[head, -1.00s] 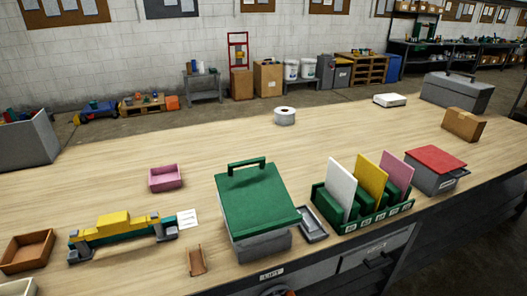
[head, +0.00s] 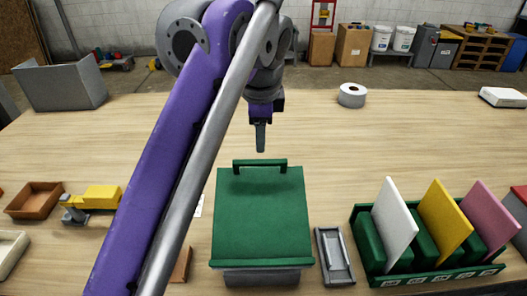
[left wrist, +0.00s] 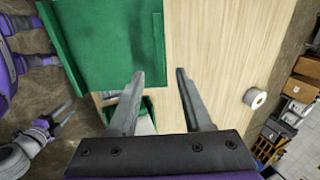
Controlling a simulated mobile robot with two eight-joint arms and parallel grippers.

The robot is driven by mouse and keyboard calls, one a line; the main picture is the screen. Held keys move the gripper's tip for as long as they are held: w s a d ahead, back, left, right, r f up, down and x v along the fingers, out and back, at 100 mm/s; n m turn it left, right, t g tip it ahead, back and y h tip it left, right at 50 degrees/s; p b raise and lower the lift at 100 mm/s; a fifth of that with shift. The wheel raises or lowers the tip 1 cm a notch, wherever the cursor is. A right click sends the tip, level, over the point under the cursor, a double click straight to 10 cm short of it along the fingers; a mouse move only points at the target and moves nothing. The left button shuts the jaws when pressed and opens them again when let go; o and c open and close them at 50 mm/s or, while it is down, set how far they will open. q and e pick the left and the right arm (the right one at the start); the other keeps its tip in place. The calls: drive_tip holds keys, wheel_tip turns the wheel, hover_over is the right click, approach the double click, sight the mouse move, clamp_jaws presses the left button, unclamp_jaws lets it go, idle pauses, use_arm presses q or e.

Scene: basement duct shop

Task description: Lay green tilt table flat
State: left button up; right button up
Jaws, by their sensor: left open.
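The green tilt table (head: 260,215) stands on the workbench in the middle of the head view, on a grey base (head: 262,277). Its top appears to slope down toward me, with a green bar handle (head: 260,163) along the far edge. The green top also fills the upper left of the left wrist view (left wrist: 105,40). My left gripper (head: 260,148) points down just beyond and above the handle. In the left wrist view its two fingers (left wrist: 160,75) are apart with nothing between them. What seems to be my right gripper (left wrist: 62,122) shows small there.
A grey tray (head: 334,257) lies right of the tilt table. Beyond it is a green rack (head: 440,277) with white, yellow and pink panels. A yellow-topped fixture (head: 98,198) and brown tray (head: 35,200) are left. A white roll (head: 352,95) stands behind; bench around it is clear.

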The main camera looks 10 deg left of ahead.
sight(260, 161)
use_arm(q)
drive_tip(key=b+x, duration=0.2)
drive_tip(key=x, duration=0.6)
drive_tip(key=shift+a+f, duration=0.1)
drive_tip(key=shift+f, duration=0.3)
drive_tip(key=shift+x, duration=0.8)
drive_tip(key=shift+c, duration=0.2)
clamp_jaws()
